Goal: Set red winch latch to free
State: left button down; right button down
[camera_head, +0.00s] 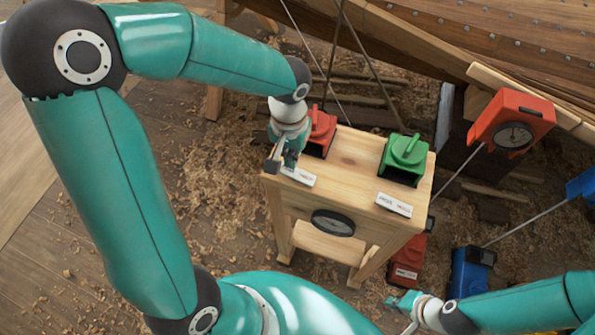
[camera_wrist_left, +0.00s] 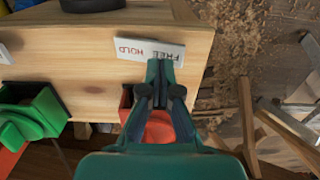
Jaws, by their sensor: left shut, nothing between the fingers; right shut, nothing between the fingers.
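The red winch latch (camera_head: 321,128) sits on the back left of a wooden stand, with a white label plate (camera_head: 299,177) in front. My left gripper (camera_head: 285,160) is shut and empty at the stand's left edge, beside the red latch and by the plate. In the left wrist view the shut fingers (camera_wrist_left: 161,80) are over the red latch (camera_wrist_left: 158,128), their tips near the plate (camera_wrist_left: 150,51) reading FREE and HOLD. The fingers partly hide the latch, so I cannot tell its setting or whether they touch it. My right gripper (camera_head: 404,303) is shut and empty at lower right.
A green latch (camera_head: 405,154) sits on the stand top (camera_head: 350,158), with its own label (camera_head: 394,204). A dial (camera_head: 333,223) is on the stand's front. A red winch box (camera_head: 510,121) and a blue box (camera_head: 470,272) are to the right. Shavings cover the floor.

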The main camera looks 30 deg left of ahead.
aim_at(291, 170)
pick_arm(q)
jog(key=shift+f+b, duration=1.55)
jog(key=shift+f, duration=0.15)
dwell(0.5)
jog(key=shift+r, duration=0.15)
jog(key=shift+r+p, duration=2.7)
jog(key=shift+r, duration=0.75)
